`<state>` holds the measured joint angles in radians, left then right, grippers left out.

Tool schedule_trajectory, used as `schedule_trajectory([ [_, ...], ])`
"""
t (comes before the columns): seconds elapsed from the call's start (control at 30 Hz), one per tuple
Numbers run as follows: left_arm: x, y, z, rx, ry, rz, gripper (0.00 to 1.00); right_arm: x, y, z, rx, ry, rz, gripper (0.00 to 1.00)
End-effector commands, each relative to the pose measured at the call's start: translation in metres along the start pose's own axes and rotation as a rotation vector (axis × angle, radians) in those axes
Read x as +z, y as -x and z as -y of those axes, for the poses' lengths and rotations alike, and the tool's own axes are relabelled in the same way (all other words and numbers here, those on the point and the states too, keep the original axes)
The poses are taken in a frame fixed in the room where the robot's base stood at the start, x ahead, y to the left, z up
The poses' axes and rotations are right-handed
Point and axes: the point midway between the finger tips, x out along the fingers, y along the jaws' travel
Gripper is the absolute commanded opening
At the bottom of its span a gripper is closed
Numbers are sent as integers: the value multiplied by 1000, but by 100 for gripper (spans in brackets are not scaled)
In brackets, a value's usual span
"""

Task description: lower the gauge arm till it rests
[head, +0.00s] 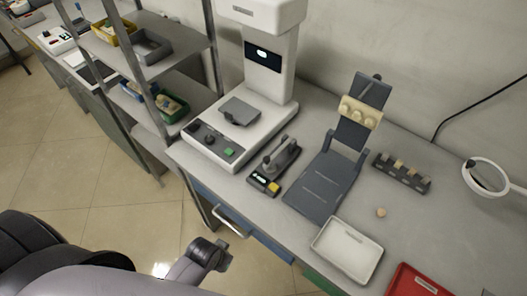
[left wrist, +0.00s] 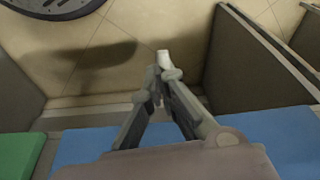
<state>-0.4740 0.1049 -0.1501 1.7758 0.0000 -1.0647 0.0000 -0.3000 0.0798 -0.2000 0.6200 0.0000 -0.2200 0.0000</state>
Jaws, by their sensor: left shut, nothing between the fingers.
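A small dark gauge (head: 267,182) with a lit display and a yellow button sits on the bench in the head view. Its arm (head: 281,151) slants up toward the back; I cannot tell whether its tip touches anything. My left gripper (head: 224,254) is in front of the bench's front edge, below and apart from the gauge. In the left wrist view its fingers (left wrist: 160,75) are close together over the floor, shut and empty. The gauge is not in the left wrist view. My right gripper is not in view.
A white machine (head: 226,138) stands left of the gauge. A dark stand (head: 322,186) holding tan pieces is to its right, with a blank rack (head: 401,172), a loose round blank (head: 381,212), a white tray (head: 347,250) and a red tray (head: 418,282) beyond. Metal shelves (head: 160,60) rise at left.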

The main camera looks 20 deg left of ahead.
Motion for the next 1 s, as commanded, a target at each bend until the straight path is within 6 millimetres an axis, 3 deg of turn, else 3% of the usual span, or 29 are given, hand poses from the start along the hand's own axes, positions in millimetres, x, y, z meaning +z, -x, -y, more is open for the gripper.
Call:
schedule_trajectory([
  [0.03, -11, 27, 1, -1, 2, -14, 0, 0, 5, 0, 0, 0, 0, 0],
  [0.1, -22, 54, 3, -4, 4, -28, 0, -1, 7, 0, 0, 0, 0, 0],
  [0.37, -56, 144, 14, -23, 8, -129, 0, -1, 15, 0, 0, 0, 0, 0],
  [0.5, -95, 195, 26, -41, -1, -321, 0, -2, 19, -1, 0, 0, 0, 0],
  [0.8, -168, 242, 30, 15, -37, -730, 0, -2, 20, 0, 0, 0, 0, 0],
  [1.0, -200, 273, 23, 109, -71, -967, 0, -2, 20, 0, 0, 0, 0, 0],
])
